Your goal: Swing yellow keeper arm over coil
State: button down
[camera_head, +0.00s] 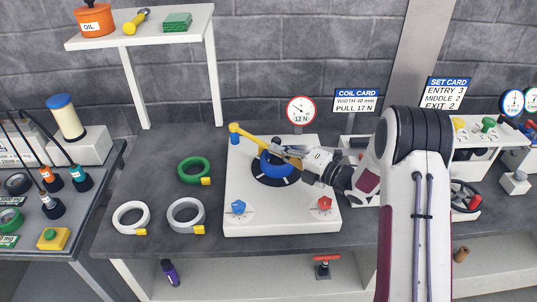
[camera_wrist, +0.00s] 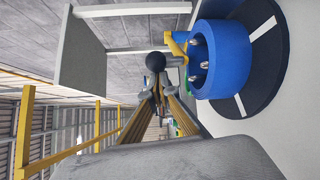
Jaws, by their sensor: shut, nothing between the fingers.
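The yellow keeper arm (camera_head: 250,135) runs from a blue post (camera_head: 234,140) at the back left of the white feed unit (camera_head: 280,217) toward my gripper. A blue round piece (camera_head: 275,166), coil or hub, sits on a black disc; it shows large in the wrist view (camera_wrist: 222,62). My gripper (camera_head: 283,151) is shut and empty, low at the back edge of the blue piece by the keeper arm's free end. In the wrist view a black ball (camera_wrist: 155,62) shows just beyond my fingertips (camera_wrist: 152,84), and yellow (camera_wrist: 177,43) shows behind the blue piece. Contact cannot be told.
A round gauge (camera_head: 300,110) stands behind. A shelf (camera_head: 170,28) hangs at upper left.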

jog(key=shift+w+d+r, duration=0.1)
jog(key=shift+w+d, duration=0.5)
jog(key=shift+d, duration=0.2)
jog(key=shift+s, duration=0.1)
jog(key=shift+s+a+f, duration=0.25)
jog(key=shift+s+a, duration=0.25)
jog(key=shift+s, duration=0.05)
jog(key=s, duration=0.1)
jog(key=s+a, duration=0.2)
jog(key=shift+a+f, duration=0.2)
jog(key=shift+f, duration=0.05)
jog(key=shift+s+d, duration=0.15)
jog(key=shift+d, duration=0.7)
jog(key=s+d, duration=0.2)
jog(key=d, duration=0.5)
jog(key=shift+d+r, duration=0.3)
jog(key=shift+d, duration=0.1)
